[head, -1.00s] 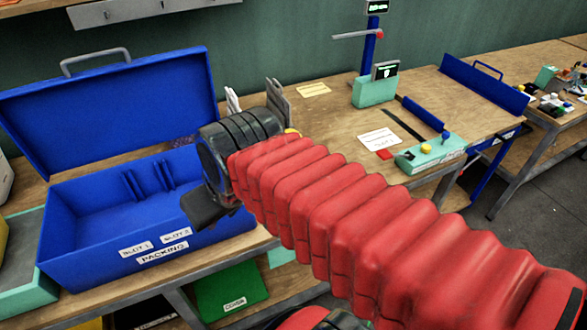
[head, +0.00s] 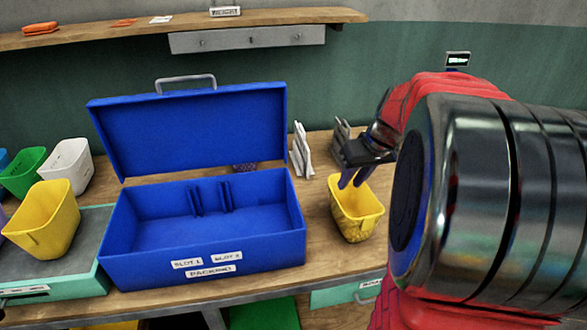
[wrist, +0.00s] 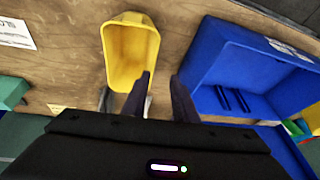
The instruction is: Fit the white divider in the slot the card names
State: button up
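A thin upright white piece, possibly the white divider (head: 301,152), stands just right of the open blue case (head: 205,275) in the head view. Two small ribbed slot guides (head: 210,199) stand at the case's back inner wall; its front carries the labels SLOT 1 (head: 187,263), SLOT 2 (head: 226,256) and PACKING. The case also shows in the wrist view (wrist: 215,65). My gripper (head: 352,182) is open and empty above a yellow bin (head: 357,225). In the wrist view its two fingers (wrist: 160,85) are apart. I cannot make out a card naming a slot.
The yellow bin (wrist: 112,45) looks empty in the wrist view. A grey upright piece (head: 342,130) stands behind my gripper. Yellow, green and white bins (head: 68,160) stand left of the case. A printed sheet (wrist: 14,33) lies on the bench in the wrist view.

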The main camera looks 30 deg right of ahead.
jog(key=s+d+f, duration=0.1)
jog(key=d+f, duration=0.3)
jog(key=d, duration=0.8)
jog(key=shift+s+f+m, duration=0.15)
jog(key=shift+s+m, duration=0.25)
jog(key=shift+f, duration=0.1)
send_over(366, 208)
jog(key=s, duration=0.2)
jog(key=f, duration=0.7)
jog(key=shift+w+d+f, duration=0.1)
jog(key=shift+d+f, duration=0.2)
jog(key=shift+f, duration=0.05)
jog(key=shift+f, duration=0.1)
jog(key=x, duration=0.5)
jog(key=shift+w, duration=0.1)
jog(key=shift+f, duration=0.2)
jog(key=shift+c, duration=0.5)
